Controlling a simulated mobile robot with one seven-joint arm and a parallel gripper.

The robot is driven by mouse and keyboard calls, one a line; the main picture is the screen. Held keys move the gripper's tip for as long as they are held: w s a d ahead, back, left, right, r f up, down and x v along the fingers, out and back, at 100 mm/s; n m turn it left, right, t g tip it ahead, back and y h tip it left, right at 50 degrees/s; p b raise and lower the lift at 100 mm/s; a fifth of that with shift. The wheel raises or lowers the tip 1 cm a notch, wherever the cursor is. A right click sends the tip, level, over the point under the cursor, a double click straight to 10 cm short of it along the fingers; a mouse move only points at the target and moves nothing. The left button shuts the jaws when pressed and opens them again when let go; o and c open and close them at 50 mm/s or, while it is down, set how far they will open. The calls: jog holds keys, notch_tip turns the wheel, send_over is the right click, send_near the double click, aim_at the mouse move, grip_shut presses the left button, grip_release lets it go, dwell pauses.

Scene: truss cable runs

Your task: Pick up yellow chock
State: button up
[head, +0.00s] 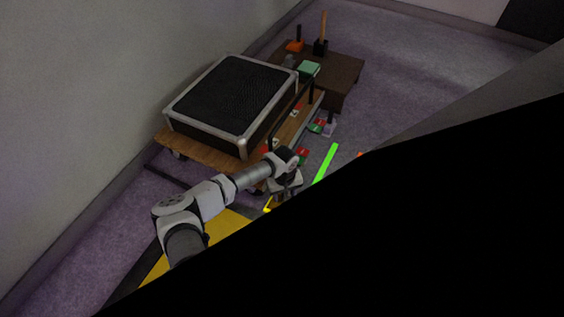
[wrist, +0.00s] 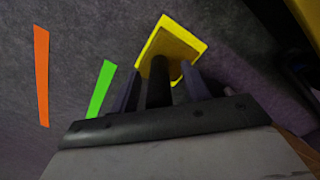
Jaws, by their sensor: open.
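The yellow chock (wrist: 172,42) lies on the grey floor, just beyond my fingertips in the wrist view. It shows as a bright yellow block with a slanted, squarish outline. My gripper (wrist: 160,78) is open, and its two dark fingers point at the chock's near side. A dark upright bar stands between the fingers and covers part of the chock; I cannot tell whether it belongs to the chock. In the head view my gripper (head: 285,185) is low over the floor, with only a small yellow patch visible beside it. I cannot make out contact.
A green strip (wrist: 101,88) and an orange strip (wrist: 41,75) lie on the floor to the left in the wrist view. In the head view, a black case (head: 232,98) sits on a wooden dolly behind my gripper. A low brown table (head: 345,75) stands farther back.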

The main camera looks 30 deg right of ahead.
jog(key=shift+r, duration=0.1)
grip_shut()
dwell(0.5)
